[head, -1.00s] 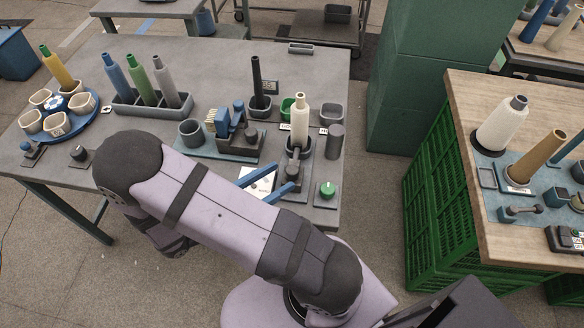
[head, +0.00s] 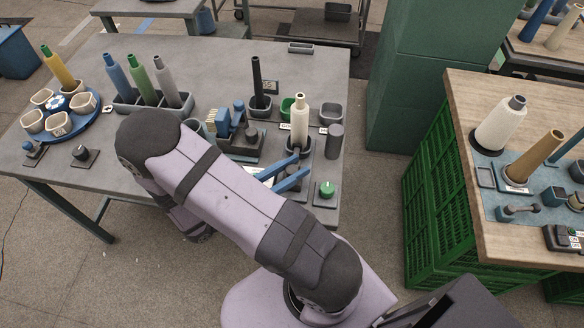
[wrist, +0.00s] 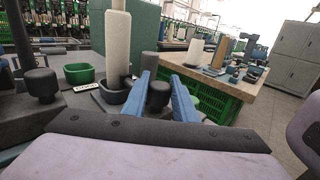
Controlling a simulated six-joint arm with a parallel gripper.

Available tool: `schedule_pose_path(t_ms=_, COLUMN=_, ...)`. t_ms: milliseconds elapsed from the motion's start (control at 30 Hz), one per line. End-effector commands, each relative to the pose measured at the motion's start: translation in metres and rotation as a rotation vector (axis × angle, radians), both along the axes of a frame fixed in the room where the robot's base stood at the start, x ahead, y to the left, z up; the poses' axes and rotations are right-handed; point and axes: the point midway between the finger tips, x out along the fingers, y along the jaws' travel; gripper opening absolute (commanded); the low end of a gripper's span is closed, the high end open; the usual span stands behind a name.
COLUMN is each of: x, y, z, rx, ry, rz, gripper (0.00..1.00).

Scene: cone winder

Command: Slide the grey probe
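What I take to be the grey probe is a dark round-topped knob (wrist: 159,94) on a stem in the wrist view. It stands upright between the two blue fingers of my gripper (wrist: 161,75). The fingers are spread on either side of it, and I cannot tell whether either touches it. In the head view my gripper (head: 302,163) is low over the table's front right, just in front of the cream cone (head: 300,124). The fingers and arm hide most of the knob and its base there. The cone also shows in the wrist view (wrist: 118,45), standing in a dark cup.
A green button (head: 327,189) sits right of the fingers, with a dark cylinder (head: 334,141) behind it. A blue-and-grey device (head: 237,130) stands to the left. A black spindle (head: 257,77) and a green cup (head: 287,107) are farther back. The table's right edge is close.

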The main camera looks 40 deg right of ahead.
Motion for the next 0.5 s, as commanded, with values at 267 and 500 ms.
schedule_pose_path(t_ms=267, x=-0.008, y=0.009, z=0.001, rx=0.0, ry=0.001, rz=0.004, gripper=0.0)
schedule_pose_path(t_ms=500, x=-0.021, y=0.021, z=0.0, rx=0.0, ry=0.0, rz=-0.001, gripper=0.0)
